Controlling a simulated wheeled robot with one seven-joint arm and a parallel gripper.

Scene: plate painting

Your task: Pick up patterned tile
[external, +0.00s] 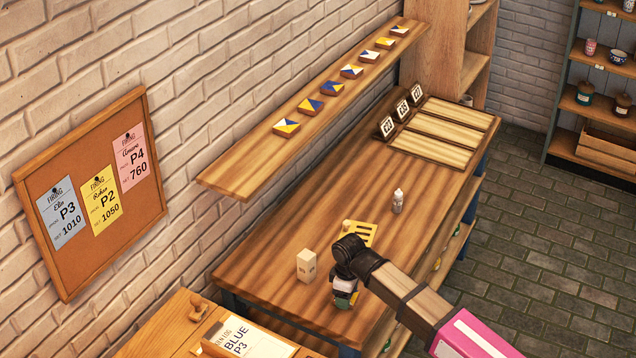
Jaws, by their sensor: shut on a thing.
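Several patterned tiles (310,107) in yellow, blue and white lie in a row along the wooden wall shelf. My gripper (345,298) is low over the front edge of the workbench (290,285), well away from that shelf. It is shut on a small piece with pale, blue and yellowish colour, which looks like a patterned tile. The fingers and wrist hide most of this piece, so its pattern and its exact height over the bench are unclear.
A small cream block (306,266), a yellow slotted piece (360,233) and a white bottle (398,201) stand near my arm. A log book (250,341) lies at front left.

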